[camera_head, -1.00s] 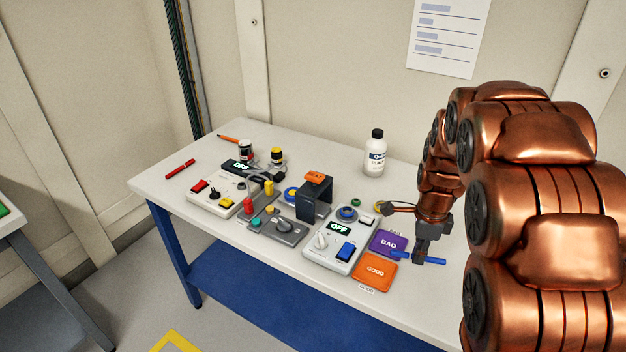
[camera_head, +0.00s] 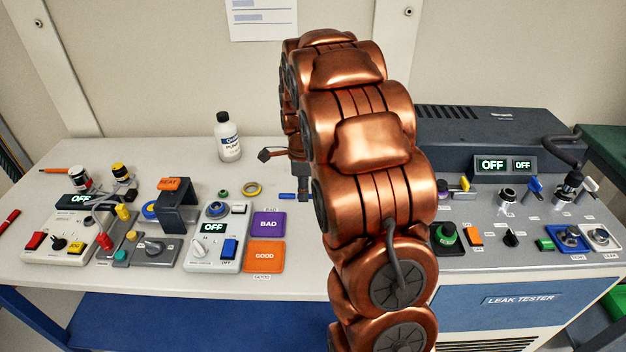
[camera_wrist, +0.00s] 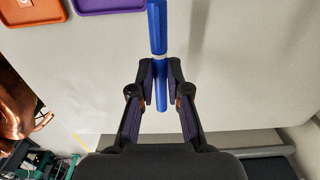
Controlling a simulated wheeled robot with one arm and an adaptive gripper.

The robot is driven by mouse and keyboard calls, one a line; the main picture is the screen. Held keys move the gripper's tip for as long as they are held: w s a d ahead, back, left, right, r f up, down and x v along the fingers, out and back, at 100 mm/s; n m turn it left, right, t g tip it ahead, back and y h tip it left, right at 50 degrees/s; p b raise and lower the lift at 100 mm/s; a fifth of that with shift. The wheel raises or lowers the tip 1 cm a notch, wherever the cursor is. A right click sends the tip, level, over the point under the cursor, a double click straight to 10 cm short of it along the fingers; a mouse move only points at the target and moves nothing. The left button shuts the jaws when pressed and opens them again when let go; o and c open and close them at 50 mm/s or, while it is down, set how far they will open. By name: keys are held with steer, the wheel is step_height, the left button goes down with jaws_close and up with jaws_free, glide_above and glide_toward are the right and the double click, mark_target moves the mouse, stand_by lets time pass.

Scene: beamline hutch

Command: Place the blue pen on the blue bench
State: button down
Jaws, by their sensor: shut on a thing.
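The blue pen (camera_wrist: 158,28) is between the fingers of my gripper (camera_wrist: 161,82), which is shut on it. In the wrist view the pen runs up and down the picture, with its longer part beyond the fingertips. In the head view a short piece of the pen (camera_head: 288,196) shows left of my gripper (camera_head: 304,192), and my arm hides the rest. The blue bench (camera_head: 180,285) has a pale top and a blue frame. The pen is over its top, right of the purple BAD pad; I cannot tell the height.
The purple BAD pad (camera_head: 268,224) and orange GOOD pad (camera_head: 264,257) lie left of my gripper. A white bottle (camera_head: 228,140), a yellow ring (camera_head: 253,188) and several control boxes stand on the bench. The leak tester (camera_head: 520,300) stands to the right.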

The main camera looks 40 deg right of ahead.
steer(key=w+d, duration=0.1)
steer(key=d, duration=0.1)
steer(key=w+d+p, duration=0.1)
steer(key=w+d, duration=0.1)
steer(key=w+d+f+p, duration=0.1)
steer(key=w+d, duration=0.1)
steer(key=d, duration=0.1)
steer(key=shift+d, duration=0.1)
steer(key=shift+f+p, duration=0.7)
steer(key=shift+f, duration=1)
steer(key=shift+f, duration=0.1)
steer(key=c, duration=1.1)
jaws_free()
steer(key=shift+c, duration=0.2)
